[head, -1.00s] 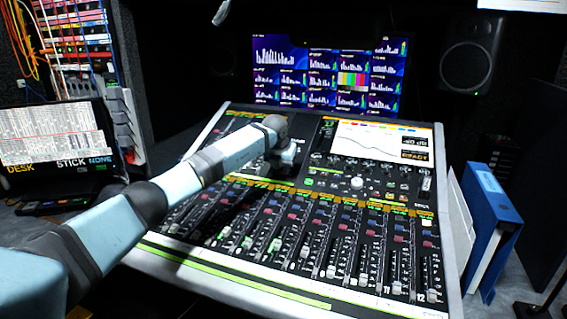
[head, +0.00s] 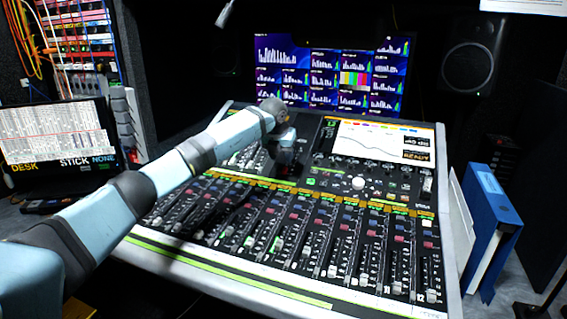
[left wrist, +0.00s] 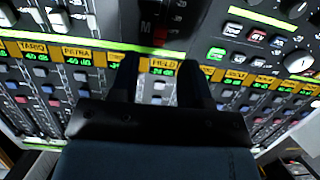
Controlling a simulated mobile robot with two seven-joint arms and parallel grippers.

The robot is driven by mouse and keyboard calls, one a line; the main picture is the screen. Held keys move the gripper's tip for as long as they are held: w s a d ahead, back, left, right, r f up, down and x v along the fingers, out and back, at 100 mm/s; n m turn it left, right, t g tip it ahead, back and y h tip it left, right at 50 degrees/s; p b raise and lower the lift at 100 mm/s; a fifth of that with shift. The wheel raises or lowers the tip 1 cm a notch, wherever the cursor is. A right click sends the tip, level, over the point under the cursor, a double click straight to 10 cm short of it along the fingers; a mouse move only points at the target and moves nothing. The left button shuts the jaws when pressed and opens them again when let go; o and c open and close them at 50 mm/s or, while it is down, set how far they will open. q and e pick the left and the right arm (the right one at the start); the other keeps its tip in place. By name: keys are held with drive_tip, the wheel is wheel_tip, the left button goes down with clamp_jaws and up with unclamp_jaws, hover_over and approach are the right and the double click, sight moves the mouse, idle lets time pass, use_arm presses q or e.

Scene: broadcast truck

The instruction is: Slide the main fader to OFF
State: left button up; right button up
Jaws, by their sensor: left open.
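The mixing console (head: 215,258) fills the middle of the head view. My left gripper (head: 286,158) is over its upper middle part, pointing down, jaws open. In the left wrist view its two dark fingers (left wrist: 159,72) stand apart around a yellow label strip. The console's small screen (head: 372,142) shows a curve, a dB readout and a yellow word like READY. My right gripper is out of view.
A row of channel faders (head: 333,270) lies along the console's front, with buttons and knobs (head: 358,184) to the right of the gripper. Monitors (head: 330,78) stand behind. Blue binders (head: 492,215) stand at the right, a laptop-like screen (head: 55,135) at the left.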

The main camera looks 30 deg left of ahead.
use_arm(q)
drive_tip(key=v, duration=0.7)
drive_tip(key=shift+r+p, duration=0.2)
drive_tip(key=shift+p, duration=0.2)
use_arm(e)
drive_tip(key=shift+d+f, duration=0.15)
use_arm(q)
drive_tip(key=shift+s, duration=0.15)
